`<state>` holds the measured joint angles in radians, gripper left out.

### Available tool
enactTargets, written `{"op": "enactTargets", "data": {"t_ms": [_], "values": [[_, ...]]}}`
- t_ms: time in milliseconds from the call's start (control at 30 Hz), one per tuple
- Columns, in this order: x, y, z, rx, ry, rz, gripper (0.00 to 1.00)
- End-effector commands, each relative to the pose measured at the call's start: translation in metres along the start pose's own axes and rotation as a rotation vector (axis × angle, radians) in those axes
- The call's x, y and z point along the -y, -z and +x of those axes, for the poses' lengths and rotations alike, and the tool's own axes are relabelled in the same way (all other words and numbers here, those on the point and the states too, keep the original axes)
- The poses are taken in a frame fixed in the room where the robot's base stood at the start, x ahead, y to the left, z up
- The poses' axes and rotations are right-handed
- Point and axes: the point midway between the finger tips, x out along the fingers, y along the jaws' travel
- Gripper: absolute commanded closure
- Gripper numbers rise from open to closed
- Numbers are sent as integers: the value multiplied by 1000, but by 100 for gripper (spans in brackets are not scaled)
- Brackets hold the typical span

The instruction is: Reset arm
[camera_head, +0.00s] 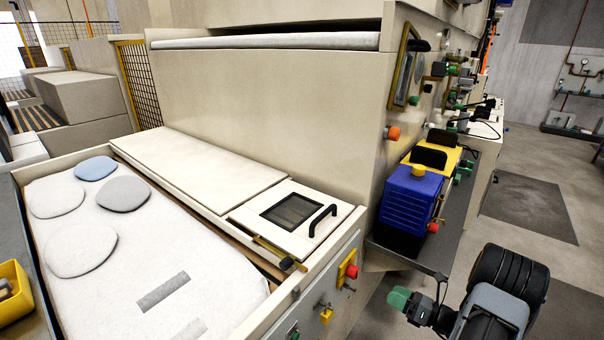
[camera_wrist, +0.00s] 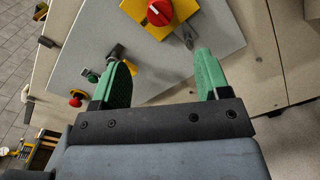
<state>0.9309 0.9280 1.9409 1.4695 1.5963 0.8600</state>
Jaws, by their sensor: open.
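My gripper (camera_head: 418,304) is at the lower right of the head view, in front of and to the right of the machine's front panel. Its green fingertips show in the wrist view (camera_wrist: 166,78), spread apart with nothing between them. My dark arm joint stands at the right edge behind it. In the wrist view a red rotary knob on a yellow plate (camera_wrist: 160,14) lies beyond the fingers on a grey panel (camera_wrist: 165,60). The same yellow plate with its red knob (camera_head: 347,270) shows on the front panel in the head view. I cannot tell the exact gap to the panel.
A blue box (camera_head: 410,200) with a yellow cap stands on a dark shelf right of the hopper. A hatch (camera_head: 292,215) with a black handle is shut. Flat pads (camera_head: 84,250) lie on the white bed (camera_head: 140,270). A yellow bin (camera_head: 14,290) is at left. Floor at right is open.

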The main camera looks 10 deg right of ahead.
Motion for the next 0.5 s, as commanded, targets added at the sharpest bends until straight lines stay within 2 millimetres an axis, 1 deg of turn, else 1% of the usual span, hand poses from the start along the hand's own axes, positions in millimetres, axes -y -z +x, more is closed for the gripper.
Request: {"op": "enactTargets", "data": {"t_ms": [67,167,200,233,267,333,433,500], "values": [[2,4,0,-22,10,-48,31],[-5,31,-1,-141,-18,-138,31],[-12,44,-2,-199,-41,-175,31],[-18,50,-4,-247,-62,-213,31],[-25,55,-6,-298,-87,-259,31],[-46,62,-6,-434,-173,-391,31],[-78,64,-6,-626,-326,-604,31],[-98,61,-6,-749,-444,-761,31]]}}
